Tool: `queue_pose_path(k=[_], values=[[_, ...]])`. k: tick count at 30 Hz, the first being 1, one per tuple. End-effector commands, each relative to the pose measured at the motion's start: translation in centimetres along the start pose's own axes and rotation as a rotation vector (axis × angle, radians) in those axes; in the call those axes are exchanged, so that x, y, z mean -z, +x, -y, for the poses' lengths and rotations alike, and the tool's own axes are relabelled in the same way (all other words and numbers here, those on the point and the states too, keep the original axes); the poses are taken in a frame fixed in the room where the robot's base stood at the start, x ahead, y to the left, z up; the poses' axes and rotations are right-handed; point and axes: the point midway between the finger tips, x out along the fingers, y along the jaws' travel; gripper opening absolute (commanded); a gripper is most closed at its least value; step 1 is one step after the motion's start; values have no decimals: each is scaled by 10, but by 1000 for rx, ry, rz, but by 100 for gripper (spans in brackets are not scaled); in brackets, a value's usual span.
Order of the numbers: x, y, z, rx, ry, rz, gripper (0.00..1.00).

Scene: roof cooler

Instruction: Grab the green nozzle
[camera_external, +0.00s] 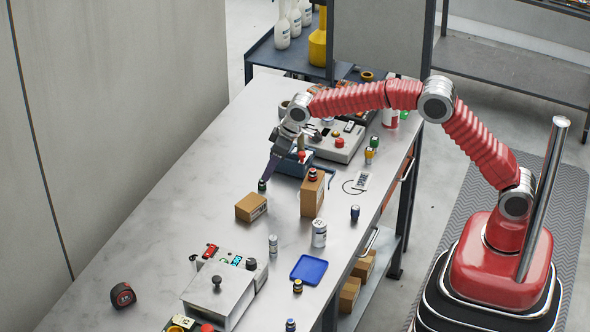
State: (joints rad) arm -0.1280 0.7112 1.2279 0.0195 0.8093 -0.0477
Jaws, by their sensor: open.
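A small dark green piece (262,186), likely the green nozzle, stands on the grey worktop just behind a low cardboard box. Its lower part is hidden by the box. My gripper (266,176) points down with its tips right above or beside this green piece; I cannot tell whether they touch it. The gripper is open, though the gap between its fingers is hard to see. Another green-topped piece (374,142) stands farther right, near the worktop's right edge.
The low cardboard box (251,207) and a taller box (312,195) with a small item on top stand close to my gripper. A blue bin (291,165) is behind. A white canister (319,233), blue tray (309,269) and control box (222,288) are nearer. The worktop's left side is mostly clear.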

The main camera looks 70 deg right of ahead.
Motion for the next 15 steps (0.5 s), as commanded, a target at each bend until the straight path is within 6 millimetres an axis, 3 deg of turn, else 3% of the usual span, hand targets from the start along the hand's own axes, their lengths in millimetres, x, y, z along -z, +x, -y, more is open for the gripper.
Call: queue_pose_path(k=[9,15], values=[[3,37,-2,0,1,3,40],[4,48,-2,0,0,0,40]])
